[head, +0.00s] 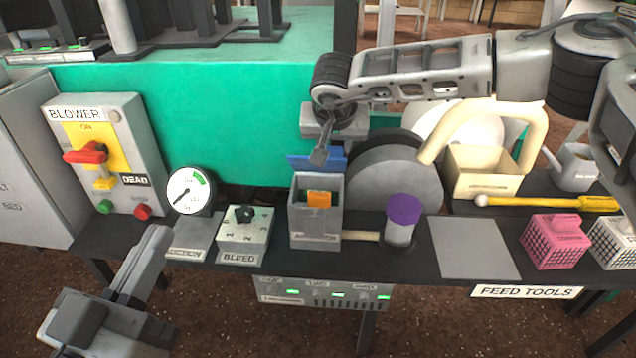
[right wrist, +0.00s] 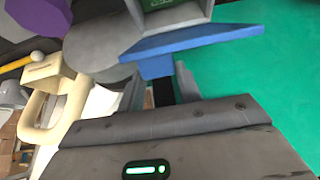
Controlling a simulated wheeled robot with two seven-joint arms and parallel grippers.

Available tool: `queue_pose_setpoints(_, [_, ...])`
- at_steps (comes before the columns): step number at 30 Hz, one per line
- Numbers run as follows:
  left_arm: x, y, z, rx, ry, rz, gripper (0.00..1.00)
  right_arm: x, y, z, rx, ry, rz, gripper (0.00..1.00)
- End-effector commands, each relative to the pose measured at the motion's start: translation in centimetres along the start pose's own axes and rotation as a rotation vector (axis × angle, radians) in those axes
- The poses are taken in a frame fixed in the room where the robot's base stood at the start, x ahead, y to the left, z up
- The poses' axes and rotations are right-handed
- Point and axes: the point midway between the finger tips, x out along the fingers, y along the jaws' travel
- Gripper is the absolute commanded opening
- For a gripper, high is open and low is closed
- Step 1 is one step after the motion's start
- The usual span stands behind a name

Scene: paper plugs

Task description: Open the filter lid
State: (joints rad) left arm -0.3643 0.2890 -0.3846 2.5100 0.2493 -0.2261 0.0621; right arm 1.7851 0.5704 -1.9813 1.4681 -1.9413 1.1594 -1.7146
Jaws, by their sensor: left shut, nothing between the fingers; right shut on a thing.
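The grey filter box (head: 302,226) stands on the dark bench, with an orange piece (head: 318,199) showing at its open front. Its blue lid (head: 337,158) is raised at the back of the box, tilted up. My right gripper (head: 321,152) reaches down from the upper right and is shut on the lid's tab. In the right wrist view the blue lid (right wrist: 195,42) spans the box opening's edge, with its tab between the fingers (right wrist: 160,84). My left gripper (head: 155,240) is shut and empty, low at the left in front of the bench.
A gauge (head: 188,191) and the BLEED box (head: 243,237) stand left of the filter. A purple-capped jar (head: 401,230), a grey drum (head: 395,180) and a cream bin (head: 480,180) are to its right. A flat grey plate (head: 472,249) is bare.

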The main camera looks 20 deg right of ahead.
Motion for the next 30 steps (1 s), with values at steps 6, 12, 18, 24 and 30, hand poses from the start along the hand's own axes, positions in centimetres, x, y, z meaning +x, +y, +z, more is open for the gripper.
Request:
queue_pose_setpoints(6, [0.2,0.1,-0.6,0.0,0.0,0.0,0.0,0.2,0.1,-1.3,0.003,0.006,0.003,0.18])
queue_pose_setpoints(12, [0.1,0.1,-0.6,0.0,0.0,0.0,0.0,0.3,0.1,-1.3,0.002,0.007,0.002,0.18])
queue_pose_setpoints(18, [0.2,0.1,-0.7,0.0,0.0,0.0,0.0,0.3,0.1,-1.6,0.003,0.007,0.002,0.18])
queue_pose_setpoints(24, [0.3,0.2,-1.2,0.0,0.0,0.0,0.0,0.7,0.1,-2.5,0.004,0.006,0.001,0.18])
queue_pose_setpoints(30, [0.3,0.2,-1.2,0.0,0.0,0.0,0.0,0.9,0.1,-2.7,0.002,0.007,0.0,0.18])
